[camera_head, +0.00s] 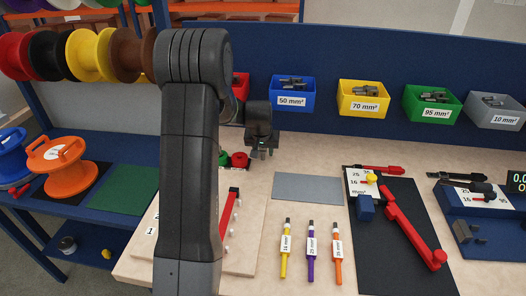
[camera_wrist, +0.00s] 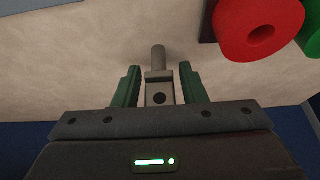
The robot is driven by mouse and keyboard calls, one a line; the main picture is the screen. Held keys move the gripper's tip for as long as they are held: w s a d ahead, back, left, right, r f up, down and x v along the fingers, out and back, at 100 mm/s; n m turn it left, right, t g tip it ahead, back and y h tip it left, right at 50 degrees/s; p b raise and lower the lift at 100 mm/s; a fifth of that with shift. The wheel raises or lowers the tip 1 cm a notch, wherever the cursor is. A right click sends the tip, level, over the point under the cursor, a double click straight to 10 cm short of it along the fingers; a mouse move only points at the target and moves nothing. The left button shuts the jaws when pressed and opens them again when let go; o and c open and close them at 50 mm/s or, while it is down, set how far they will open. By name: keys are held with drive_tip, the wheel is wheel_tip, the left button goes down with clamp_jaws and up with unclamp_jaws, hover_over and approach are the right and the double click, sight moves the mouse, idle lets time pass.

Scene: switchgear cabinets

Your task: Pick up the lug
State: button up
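In the wrist view a grey metal lug (camera_wrist: 159,88), with a flat holed palm and a round barrel, lies between the two green fingers of my gripper (camera_wrist: 160,85). A narrow gap seems to show on each side of the lug, so the fingers are around it but look apart from it. The barrel points away from the gripper, over the beige bench top. In the head view my gripper (camera_head: 262,153) is low over the back of the bench, in front of the blue back panel. The lug cannot be made out there.
Bins of lugs hang on the back panel: blue 50 mm² (camera_head: 292,97), yellow 70 mm² (camera_head: 363,100), green 95 mm² (camera_head: 431,105) and grey 10 mm² (camera_head: 494,112). A round red part (camera_wrist: 259,28) is close by. Pens and a red-handled tool (camera_head: 411,232) lie nearer the front.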

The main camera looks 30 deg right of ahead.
drive_tip(key=c, duration=0.7)
